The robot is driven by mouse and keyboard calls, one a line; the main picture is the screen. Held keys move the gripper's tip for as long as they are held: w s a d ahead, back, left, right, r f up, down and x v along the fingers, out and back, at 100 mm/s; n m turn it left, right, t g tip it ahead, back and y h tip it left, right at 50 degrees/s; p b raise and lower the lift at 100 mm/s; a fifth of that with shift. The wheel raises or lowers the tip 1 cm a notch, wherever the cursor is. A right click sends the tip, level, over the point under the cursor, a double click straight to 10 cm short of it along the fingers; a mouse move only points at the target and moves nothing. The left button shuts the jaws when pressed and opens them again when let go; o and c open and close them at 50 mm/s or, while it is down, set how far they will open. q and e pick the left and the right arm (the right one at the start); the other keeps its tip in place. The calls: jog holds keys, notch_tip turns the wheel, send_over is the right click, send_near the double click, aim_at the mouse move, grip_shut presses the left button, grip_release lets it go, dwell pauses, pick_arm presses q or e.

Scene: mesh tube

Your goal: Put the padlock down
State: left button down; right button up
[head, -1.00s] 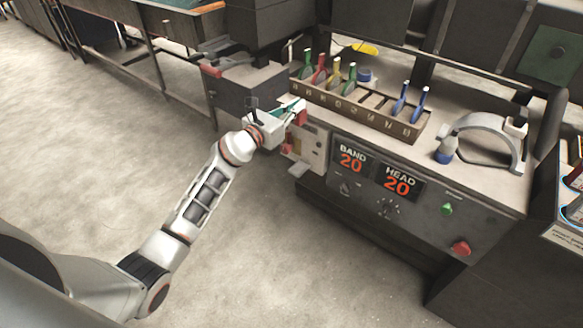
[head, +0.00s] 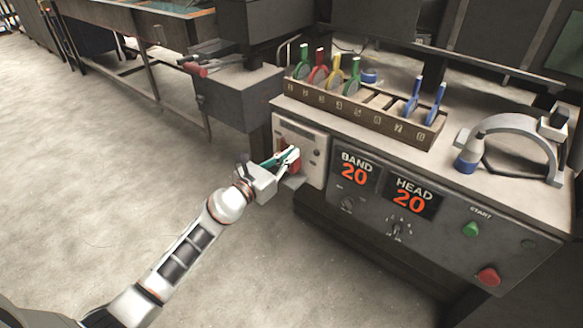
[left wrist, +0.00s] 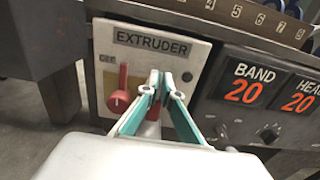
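My left gripper (head: 292,153) is at the front of the extruder panel, just above a small grey ledge (head: 295,182). In the left wrist view its teal-sided fingers (left wrist: 162,82) come almost together at the tips. A small red piece, which looks like the padlock (left wrist: 153,112), shows between and behind the fingers, mostly hidden by them. I cannot tell whether it touches the ledge. The red rotary switch (left wrist: 118,98) on the panel is just left of the fingers. My right gripper is not in view.
The panel (left wrist: 190,60) is labelled EXTRUDER. To its right are the BAND and HEAD displays (head: 412,197). Above is a numbered rack (head: 360,110) of coloured tools, with a large micrometer (head: 515,135) at right. A dark vise-like block (head: 235,95) stands left. The floor at left is clear.

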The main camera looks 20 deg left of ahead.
aim_at(290, 166)
pick_arm(q)
notch_tip(290, 166, down, 5)
jog(key=shift+s+b, duration=0.1)
jog(key=shift+b, duration=1.1)
jog(key=shift+r, duration=0.5)
jog(key=shift+f, duration=0.25)
jog(key=c, duration=2.3)
grip_release()
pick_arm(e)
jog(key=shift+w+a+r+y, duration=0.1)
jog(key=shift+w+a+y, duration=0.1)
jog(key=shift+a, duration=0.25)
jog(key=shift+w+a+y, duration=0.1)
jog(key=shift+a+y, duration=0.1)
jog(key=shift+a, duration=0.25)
pick_arm(q)
jog(key=shift+r, duration=0.1)
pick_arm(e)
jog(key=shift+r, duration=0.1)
